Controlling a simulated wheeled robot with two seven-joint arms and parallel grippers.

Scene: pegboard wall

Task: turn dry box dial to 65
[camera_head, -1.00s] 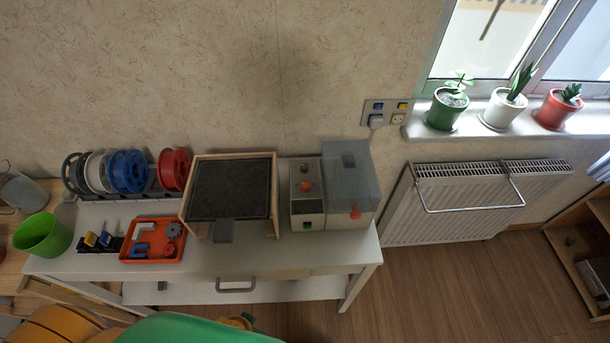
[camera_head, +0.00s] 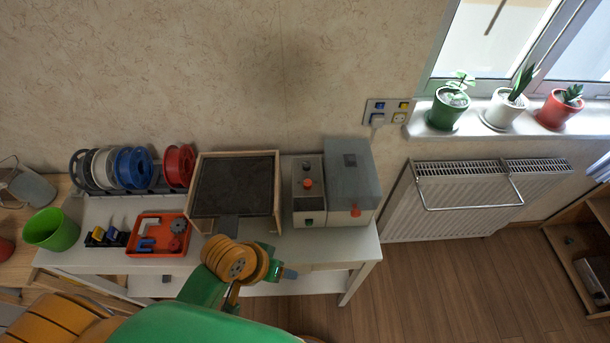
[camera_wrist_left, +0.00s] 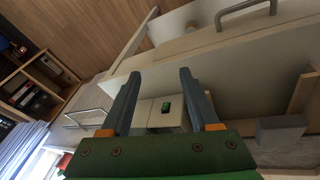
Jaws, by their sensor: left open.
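The dry box stands at the right end of the white table in the head view. Its light control part (camera_head: 309,206) has an orange-red dial (camera_head: 307,183) on top, a dark knob above it and a green switch (camera_head: 309,221) on the front. I cannot read any dial marking. The grey-lidded part (camera_head: 350,177) beside it has an orange knob (camera_head: 355,211) on its front. My left gripper (camera_head: 290,273) is in front of the table, below the box. In the left wrist view it (camera_wrist_left: 158,78) is open and empty, with the box's green switch (camera_wrist_left: 165,106) seen between the fingers. My right gripper is out of view.
A dark-topped wooden-framed box (camera_head: 234,188) stands just left of the dry box. Several spools (camera_head: 131,168), an orange tray (camera_head: 158,234) and a green cup (camera_head: 51,231) are further left. A radiator (camera_head: 458,200) is to the right. Floor before it is clear.

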